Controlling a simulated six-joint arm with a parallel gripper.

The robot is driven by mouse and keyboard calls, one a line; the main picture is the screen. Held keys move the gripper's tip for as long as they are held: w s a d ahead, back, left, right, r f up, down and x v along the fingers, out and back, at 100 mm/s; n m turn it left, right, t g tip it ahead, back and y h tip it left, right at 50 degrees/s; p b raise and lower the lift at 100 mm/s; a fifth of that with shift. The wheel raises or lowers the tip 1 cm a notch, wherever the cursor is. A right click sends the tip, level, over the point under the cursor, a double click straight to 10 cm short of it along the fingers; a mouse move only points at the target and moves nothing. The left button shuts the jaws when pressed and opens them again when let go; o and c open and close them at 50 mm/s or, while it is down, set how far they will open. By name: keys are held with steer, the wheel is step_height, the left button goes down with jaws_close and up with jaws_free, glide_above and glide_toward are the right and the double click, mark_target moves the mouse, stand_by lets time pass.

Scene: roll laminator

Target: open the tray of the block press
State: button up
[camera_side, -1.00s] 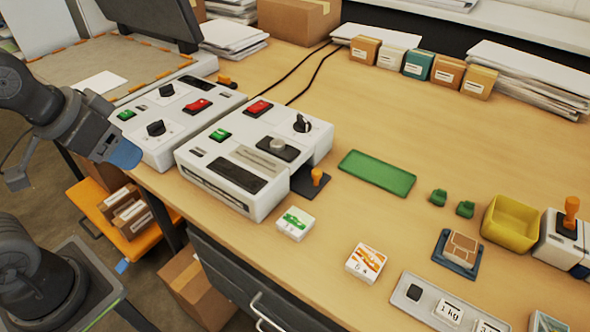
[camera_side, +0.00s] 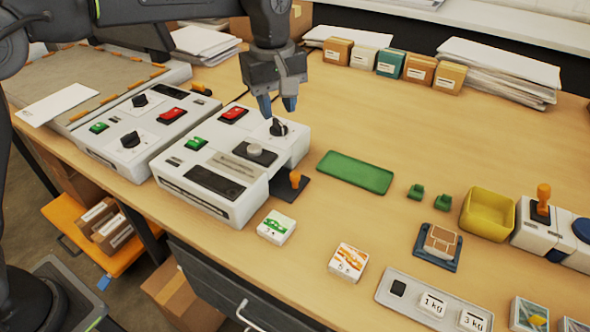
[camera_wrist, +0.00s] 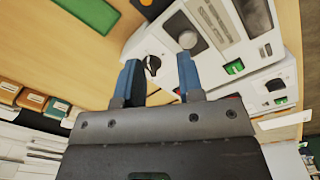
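The white press (camera_side: 212,210) stands left of centre on the table, with a red switch (camera_side: 233,115), a green switch (camera_side: 195,144), a silver round knob (camera_side: 254,150) and a black rotary knob (camera_side: 278,126) on top. A dark tray-like plate (camera_side: 286,192) with an upright orange knob (camera_side: 295,178) sticks out at its right side; I cannot tell how far it is drawn out. My gripper (camera_side: 277,106) points down just above the black rotary knob. In the wrist view my gripper (camera_wrist: 159,66) has its blue fingers apart, with the black knob (camera_wrist: 152,65) showing between them, apparently ungripped.
Another white machine (camera_side: 130,135) stands close on the left. A green mat (camera_side: 355,172), green pieces, a yellow bin (camera_side: 487,213) and a white block with a green print (camera_side: 276,227) lie to the right. Small boxes and paper stacks (camera_side: 500,75) line the back. Free table lies behind the mat.

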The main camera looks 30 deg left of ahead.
mark_target(295, 174)
steer(key=shift+n+g, duration=0.3)
steer(key=shift+n, duration=0.4)
steer(key=d+f, duration=0.1)
steer(key=f, duration=0.4)
steer(key=w+f, duration=0.1)
steer(key=f, duration=0.5)
steer(key=w+d+f, duration=0.1)
steer(key=f, duration=0.4)
steer(key=shift+d+f, duration=0.3)
jaws_close()
